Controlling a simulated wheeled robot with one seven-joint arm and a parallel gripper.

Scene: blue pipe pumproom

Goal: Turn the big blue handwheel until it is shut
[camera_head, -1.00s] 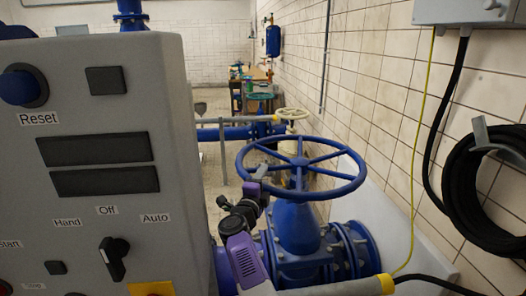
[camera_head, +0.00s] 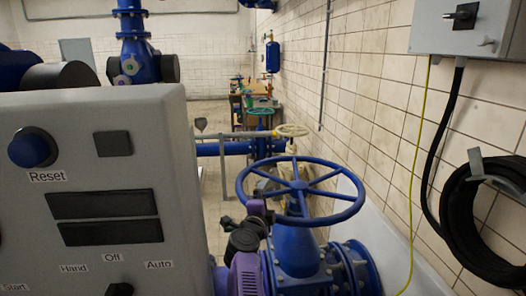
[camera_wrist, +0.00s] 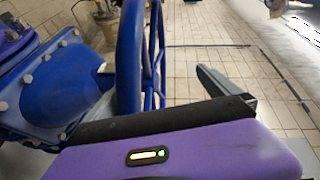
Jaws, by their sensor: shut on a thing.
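The big blue handwheel (camera_head: 344,193) lies roughly level on top of a blue valve (camera_head: 296,245) in the head view. Its rim (camera_wrist: 130,60) stands upright in the wrist view. My gripper (camera_head: 257,208) is at the near left part of the rim and is shut on it. In the wrist view, a grey finger (camera_wrist: 225,85) shows to the right of the rim, and my purple wrist fills the bottom. The exact contact between fingers and rim is hidden.
A grey control box (camera_head: 100,200) stands close on the left. A tiled wall (camera_head: 380,130) with a black hose coil (camera_head: 470,215) and a switch box (camera_head: 465,28) is on the right.

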